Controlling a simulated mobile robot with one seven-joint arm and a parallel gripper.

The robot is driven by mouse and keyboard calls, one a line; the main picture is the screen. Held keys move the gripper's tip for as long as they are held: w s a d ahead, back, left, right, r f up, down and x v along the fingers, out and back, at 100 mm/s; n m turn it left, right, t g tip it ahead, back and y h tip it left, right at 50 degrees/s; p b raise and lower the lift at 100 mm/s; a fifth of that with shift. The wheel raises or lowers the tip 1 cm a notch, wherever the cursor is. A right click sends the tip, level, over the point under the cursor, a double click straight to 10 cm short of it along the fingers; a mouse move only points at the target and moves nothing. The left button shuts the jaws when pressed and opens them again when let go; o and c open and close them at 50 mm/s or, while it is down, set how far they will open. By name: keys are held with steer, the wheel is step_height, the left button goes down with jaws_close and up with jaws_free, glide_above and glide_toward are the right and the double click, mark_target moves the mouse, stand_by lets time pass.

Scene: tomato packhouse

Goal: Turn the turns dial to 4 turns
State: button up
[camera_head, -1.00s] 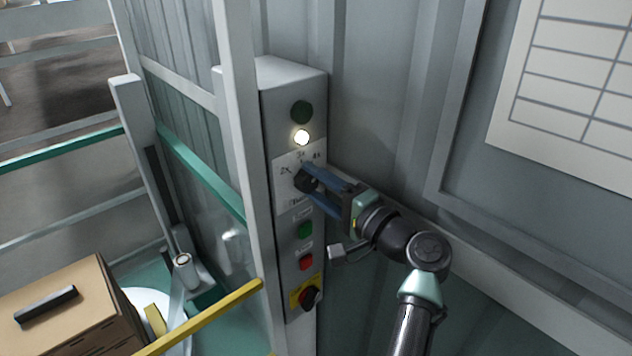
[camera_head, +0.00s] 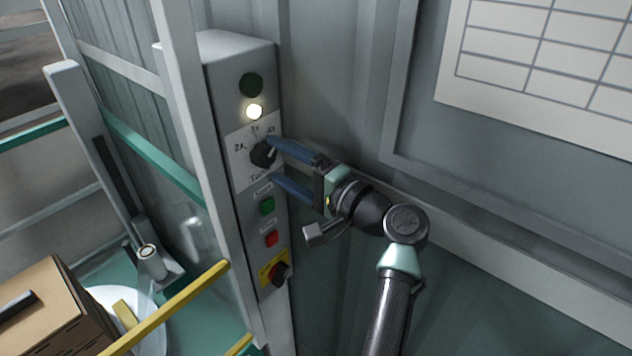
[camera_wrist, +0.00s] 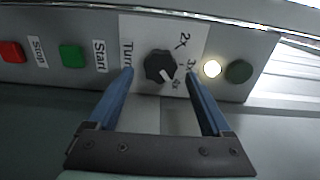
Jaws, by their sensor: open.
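The turns dial (camera_head: 263,153) is a black lobed knob on a white label plate marked 2x, 3x and 4x. In the wrist view the dial (camera_wrist: 158,66) has a pale pointer mark directed to the lower right, toward the 4x label (camera_wrist: 176,84). My gripper (camera_head: 272,159) is open, with blue fingers spread to either side of the dial. In the wrist view my gripper (camera_wrist: 159,74) has clear gaps between both fingers and the knob and holds nothing. Part of the 4x label is hidden by a fingertip in the head view.
A post (camera_head: 185,110) stands close at left.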

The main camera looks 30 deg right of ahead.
steer(key=b+v, duration=0.2)
steer(key=v, duration=0.8)
steer(key=shift+s, duration=0.2)
steer(key=shift+w, duration=0.1)
steer(key=w+a+r+n+t+h, duration=0.1)
steer(key=w+a+r+n+h, duration=0.1)
steer(key=a+r+n, duration=0.35)
steer(key=w+a+r+n+t+h, duration=0.25)
steer(key=a+r, duration=0.35)
steer(key=r, duration=0.4)
steer(key=s+a+r+n+t+h, duration=0.1)
steer(key=s+a+r+n+t, duration=0.2)
steer(key=s+a+r, duration=0.3)
steer(key=s+a+r+n+t, duration=0.2)
steer(key=s+a+r+t, duration=0.2)
steer(key=r, duration=0.8)
steer(key=s+a, duration=0.2)
steer(key=s, duration=0.2)
steer(key=shift+a+r+n+h, duration=0.15)
steer(key=shift+r+n+h, duration=0.2)
steer(key=shift+n, duration=0.05)
